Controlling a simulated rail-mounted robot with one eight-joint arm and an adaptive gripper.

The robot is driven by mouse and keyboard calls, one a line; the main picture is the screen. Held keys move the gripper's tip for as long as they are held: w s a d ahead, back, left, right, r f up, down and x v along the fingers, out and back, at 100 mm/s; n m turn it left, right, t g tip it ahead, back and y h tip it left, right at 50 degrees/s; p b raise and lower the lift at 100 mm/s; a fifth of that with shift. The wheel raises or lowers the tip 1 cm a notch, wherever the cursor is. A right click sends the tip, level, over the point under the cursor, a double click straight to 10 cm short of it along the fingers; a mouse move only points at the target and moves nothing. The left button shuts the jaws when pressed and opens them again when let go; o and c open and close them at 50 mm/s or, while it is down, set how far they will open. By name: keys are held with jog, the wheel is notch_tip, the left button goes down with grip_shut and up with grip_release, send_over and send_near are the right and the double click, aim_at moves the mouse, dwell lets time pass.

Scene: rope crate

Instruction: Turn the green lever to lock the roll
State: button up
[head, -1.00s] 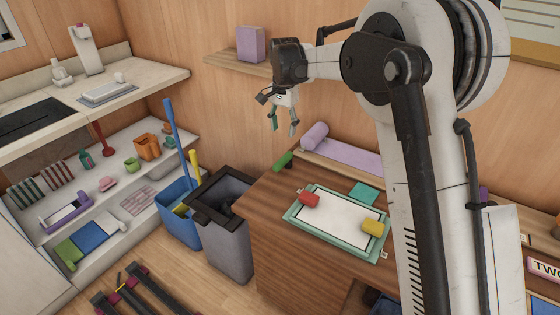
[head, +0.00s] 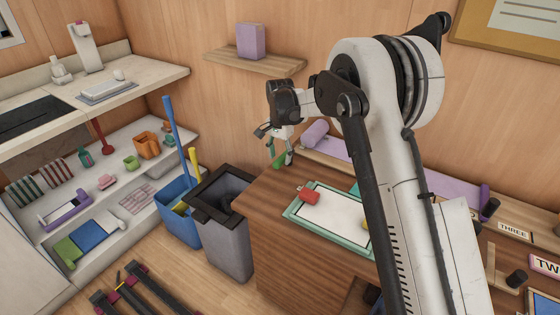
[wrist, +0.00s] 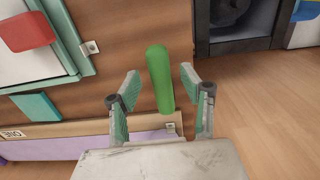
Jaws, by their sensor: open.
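The green lever (wrist: 160,78) is a rounded bar, seen in the wrist view between and beyond my open fingers. My gripper (wrist: 160,88) points down toward it, with one finger on each side and a gap to the bar. In the head view my gripper (head: 280,153) is at the table's back left corner and partly covers the green lever (head: 279,161). The purple roll (head: 314,132) lies just right of my gripper at the back of the table. In the wrist view a purple strip (wrist: 70,148) shows at the lower left.
A green-framed white board (head: 336,217) with a red block (head: 308,195) lies on the wooden table (head: 268,215). A dark-rimmed bin (head: 222,228) stands left of the table. A shelf (head: 262,61) with a purple box (head: 250,41) is on the wall above my gripper.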

jog(key=shift+f, duration=1)
grip_shut()
